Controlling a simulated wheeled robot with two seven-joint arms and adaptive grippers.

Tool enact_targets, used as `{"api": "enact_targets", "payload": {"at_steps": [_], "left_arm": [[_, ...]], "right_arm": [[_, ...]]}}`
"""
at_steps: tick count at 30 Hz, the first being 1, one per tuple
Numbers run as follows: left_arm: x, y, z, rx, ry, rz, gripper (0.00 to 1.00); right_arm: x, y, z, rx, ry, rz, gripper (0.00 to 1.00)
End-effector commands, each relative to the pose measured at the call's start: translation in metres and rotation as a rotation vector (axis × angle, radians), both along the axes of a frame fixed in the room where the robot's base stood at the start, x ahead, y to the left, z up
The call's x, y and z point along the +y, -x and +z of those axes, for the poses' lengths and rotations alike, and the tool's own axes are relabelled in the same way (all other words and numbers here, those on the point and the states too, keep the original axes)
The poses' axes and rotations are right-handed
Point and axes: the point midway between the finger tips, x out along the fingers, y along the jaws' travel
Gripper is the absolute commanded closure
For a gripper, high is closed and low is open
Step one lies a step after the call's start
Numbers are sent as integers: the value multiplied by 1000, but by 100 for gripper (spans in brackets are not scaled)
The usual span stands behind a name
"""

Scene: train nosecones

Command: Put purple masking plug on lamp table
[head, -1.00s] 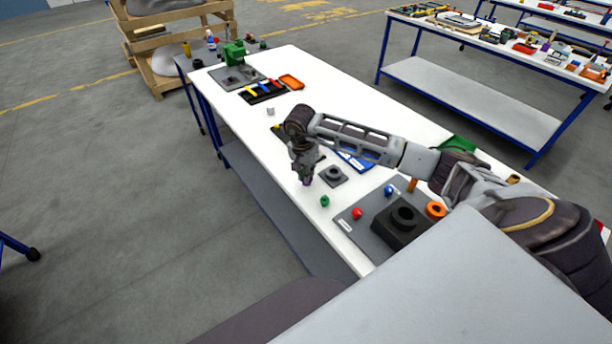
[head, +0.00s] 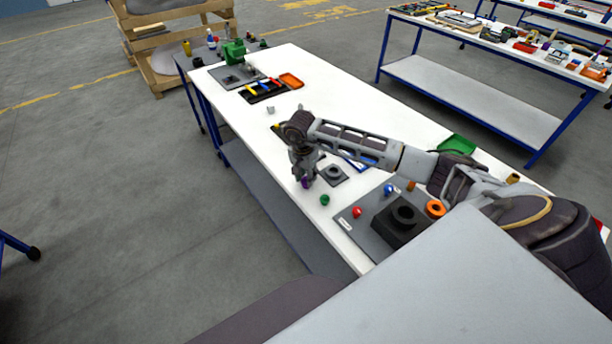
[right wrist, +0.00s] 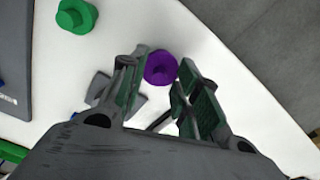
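The purple masking plug (right wrist: 160,68) is a round purple disc with a raised centre on the white table (right wrist: 215,75). In the head view the plug (head: 305,184) is near the table's left edge, under my right gripper (head: 306,176). The right wrist view shows my right gripper (right wrist: 164,70) with its fingers apart, one on each side of the plug. The fingers look open, with a small gap on the right; contact on the left is unclear. I cannot make out a lamp that marks one table as the lamp table. My left gripper is not in view.
A green plug (head: 325,200) is close to my right gripper. A dark square block (head: 333,175) and a grey board (head: 363,232) with red, blue and orange parts lie nearby. A green device (head: 234,52) stands at the far end. Another table (head: 480,100) is at upper right.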

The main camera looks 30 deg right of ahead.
Motion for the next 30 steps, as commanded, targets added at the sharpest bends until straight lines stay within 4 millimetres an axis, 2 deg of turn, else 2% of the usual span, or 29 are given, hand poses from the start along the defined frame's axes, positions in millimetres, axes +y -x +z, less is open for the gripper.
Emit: {"api": "enact_targets", "payload": {"at_steps": [12,17,30], "left_arm": [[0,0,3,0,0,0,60],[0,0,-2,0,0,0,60],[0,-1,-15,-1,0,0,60]], "right_arm": [[0,0,4,0,0,0,68],[2,0,20,-3,1,0,68],[7,1,78,-3,1,0,68]]}}
